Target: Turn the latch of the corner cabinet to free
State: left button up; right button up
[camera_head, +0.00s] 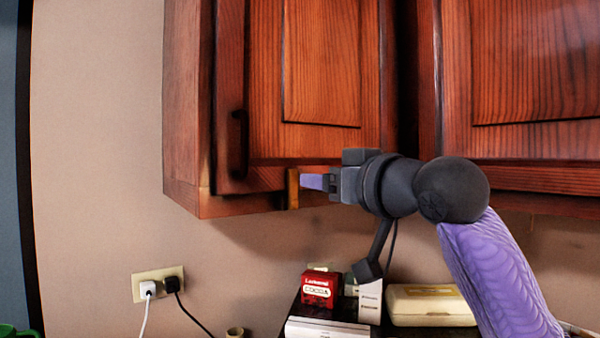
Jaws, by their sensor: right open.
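The corner cabinet (322,60) is a dark red-brown wooden wall cabinet with its door shut. A small upright yellow-brown latch (293,188) sits at the door's lower edge. My right gripper (308,182) comes in from the right, with its light purple fingers pointing left at the latch. It is open, and its fingertips are at or just beside the latch; I cannot tell whether they touch it. My left gripper is not in view.
A dark door handle (240,143) is left of the latch. Another cabinet door (535,65) is on the right. Below stand a red cocoa box (320,287) and a cream container (430,305). A wall outlet (157,284) holds two plugs. The wall left of the cabinet is clear.

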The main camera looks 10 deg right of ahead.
aim_at(295, 176)
jog(key=p+x, duration=0.1)
jog(key=x, duration=0.4)
jog(key=shift+w+a+r+p, duration=0.15)
jog(key=shift+w+p, duration=0.1)
jog(key=shift+p, duration=0.1)
jog(key=shift+w+a, duration=0.25)
jog(key=shift+w, duration=0.4)
grip_shut()
